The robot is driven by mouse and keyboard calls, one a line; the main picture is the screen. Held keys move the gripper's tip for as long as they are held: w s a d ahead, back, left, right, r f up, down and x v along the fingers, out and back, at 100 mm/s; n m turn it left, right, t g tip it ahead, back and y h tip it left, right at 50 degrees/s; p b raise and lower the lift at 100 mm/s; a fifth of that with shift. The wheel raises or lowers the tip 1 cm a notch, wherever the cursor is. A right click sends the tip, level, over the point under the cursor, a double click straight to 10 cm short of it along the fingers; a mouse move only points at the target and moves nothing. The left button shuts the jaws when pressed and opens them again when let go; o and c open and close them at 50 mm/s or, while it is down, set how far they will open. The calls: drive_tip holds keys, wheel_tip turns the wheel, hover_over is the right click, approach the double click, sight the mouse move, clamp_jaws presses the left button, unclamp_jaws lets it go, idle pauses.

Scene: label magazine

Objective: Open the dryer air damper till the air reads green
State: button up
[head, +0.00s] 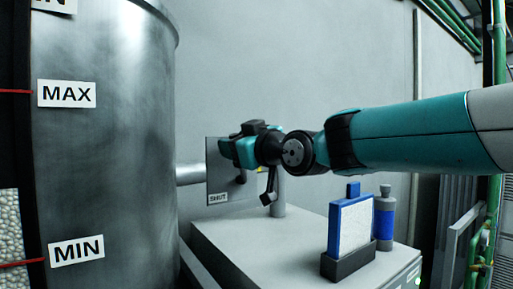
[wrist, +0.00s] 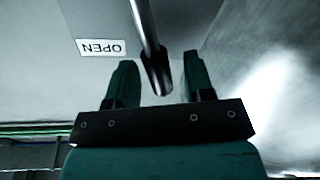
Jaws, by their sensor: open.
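The damper plate (head: 225,190) is a grey panel on the duct, with a SHUT label (head: 218,198) at its lower left. In the wrist view, a metal damper lever (wrist: 150,40) reaches down between the fingers of my gripper (wrist: 160,72). The jaws are open, one finger on each side of the lever, with visible gaps. An OPEN label (wrist: 101,47) shows upside down left of the lever. In the head view, my gripper (head: 228,152) is in front of the plate and hides its upper part and most of the lever. I cannot make out an air reading.
A large metal drum (head: 110,140) with MAX and MIN labels stands at the left; a pipe (head: 190,174) joins it to the plate. On the grey cabinet (head: 235,235) stand a blue-framed block (head: 353,228) and a grey-blue bottle (head: 384,215), right of and below my arm.

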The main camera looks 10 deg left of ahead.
drive_tip(key=b+v, duration=0.8)
drive_tip(key=v, duration=0.9)
drive_tip(key=s+d+f+m+g+h, duration=0.2)
drive_tip(key=s+d+f+h, duration=0.15)
drive_tip(key=f, duration=0.55)
drive_tip(key=s+d+f+m+g+h, duration=0.25)
drive_tip(key=d+f, duration=0.25)
drive_tip(key=f, duration=0.5)
drive_tip(key=s+d+f+m+g+h, duration=0.1)
drive_tip(key=s+d+f+g+h, duration=0.1)
drive_tip(key=s+d+f, duration=0.3)
drive_tip(key=s+d+f+m+g+h, duration=0.2)
drive_tip(key=s+d+f+g+h, duration=0.1)
drive_tip(key=s+f, duration=0.5)
drive_tip(key=shift+s+d+f+g, duration=0.25)
drive_tip(key=shift+s+d+g, duration=0.3)
drive_tip(key=shift+s+d, duration=0.45)
drive_tip(key=shift+w, duration=0.1)
idle(1.0)
